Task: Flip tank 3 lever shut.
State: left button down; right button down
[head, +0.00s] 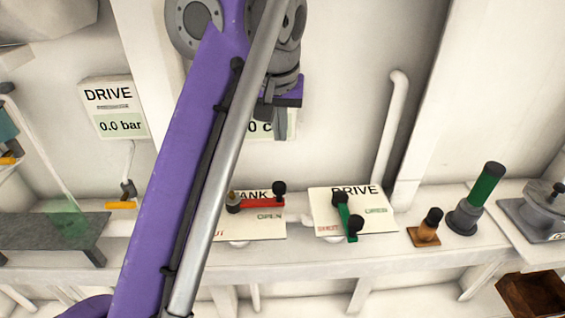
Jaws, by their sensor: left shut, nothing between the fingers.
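A red lever (262,203) with a black knob sits on a cream plate marked TANK (260,230). It points right, to the side marked OPEN; the word SHUT is mostly hidden behind my arm. No tank number can be read on this plate. My left gripper (273,122) is shut and empty, up above the plate in the picture and apart from the lever. My purple and silver left arm covers the plate's left part. My right gripper is not in view.
A green lever (345,215) on a DRIVE plate (320,205) stands to the right. A gauge reading 0.0 bar (120,126) hangs at left; another display (259,130) is partly behind my gripper. An orange-based fitting (426,236) and a green-handled one (483,190) stand further right.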

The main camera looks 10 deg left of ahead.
pick_arm(q)
jog(key=shift+s+f, duration=0.1)
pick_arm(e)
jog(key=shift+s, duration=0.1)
